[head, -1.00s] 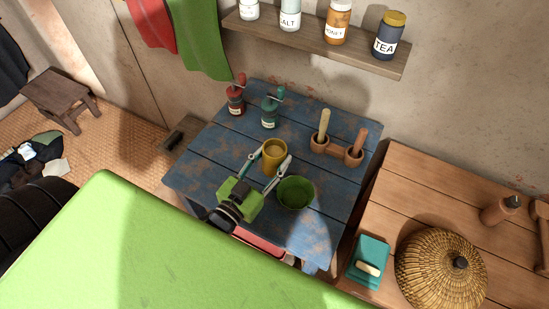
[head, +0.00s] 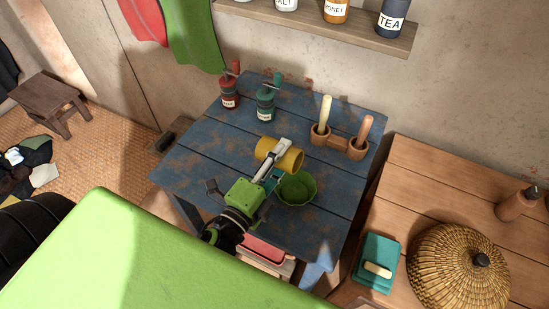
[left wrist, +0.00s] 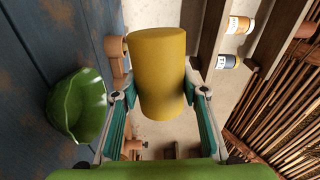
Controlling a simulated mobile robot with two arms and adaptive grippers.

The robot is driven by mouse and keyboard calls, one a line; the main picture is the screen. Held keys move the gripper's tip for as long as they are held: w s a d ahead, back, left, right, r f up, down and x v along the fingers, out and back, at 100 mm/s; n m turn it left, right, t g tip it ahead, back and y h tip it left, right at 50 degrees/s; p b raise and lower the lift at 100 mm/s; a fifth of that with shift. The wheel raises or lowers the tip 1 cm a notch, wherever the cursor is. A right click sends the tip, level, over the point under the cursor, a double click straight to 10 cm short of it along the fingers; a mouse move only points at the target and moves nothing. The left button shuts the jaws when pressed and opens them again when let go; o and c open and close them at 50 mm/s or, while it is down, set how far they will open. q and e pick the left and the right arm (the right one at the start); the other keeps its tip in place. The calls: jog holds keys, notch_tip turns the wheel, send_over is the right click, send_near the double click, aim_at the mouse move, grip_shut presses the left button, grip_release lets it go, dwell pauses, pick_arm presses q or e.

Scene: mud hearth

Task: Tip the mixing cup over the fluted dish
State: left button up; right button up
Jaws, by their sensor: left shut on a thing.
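The yellow mixing cup (head: 289,158) is in my left gripper (head: 276,160), with one finger across its side. It is tilted over onto its side, just above and behind the green fluted dish (head: 298,190). The dish stands upright on the blue table, partly hidden by the gripper. In the left wrist view the cup (left wrist: 162,75) sits between both fingers, and the dish (left wrist: 75,105) is to its left. I cannot see into the cup, and no contents show falling. The right gripper is not in view.
A wooden table (head: 405,190) with a woven lid (head: 458,270) stands at right.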

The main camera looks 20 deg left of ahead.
pick_arm(q)
jog(key=m, duration=0.2)
jog(key=d+r+m, duration=0.1)
jog(key=m, duration=0.1)
dwell(0.9)
dwell(1.0)
